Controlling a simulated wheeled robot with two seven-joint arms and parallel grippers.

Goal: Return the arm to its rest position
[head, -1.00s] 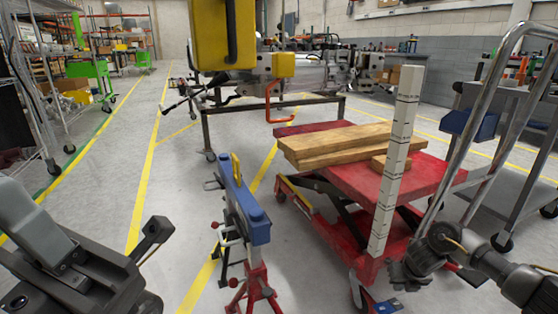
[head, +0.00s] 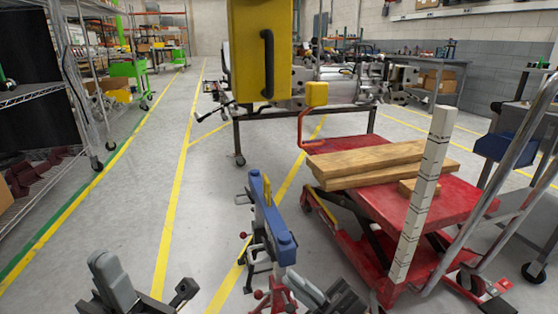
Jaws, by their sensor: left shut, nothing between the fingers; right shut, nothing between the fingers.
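My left gripper (head: 142,291) shows at the bottom left edge, low in the head view, partly cut off by the frame. It is shut and empty, over the bare floor. My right gripper (head: 325,298) shows at the bottom centre, also partly cut off. It is shut and empty, and in the picture it overlaps the foot of the blue stand (head: 270,225). I cannot tell whether it touches the stand. The rest of both arms is mostly out of view.
A red lift cart (head: 455,195) bearing wooden planks (head: 375,163) stands to the right, with a white marked post (head: 428,185) in front. The chassis fixture (head: 345,85) with a yellow panel (head: 262,50) stands behind. Shelving (head: 50,95) lines the left. Floor at left centre is clear.

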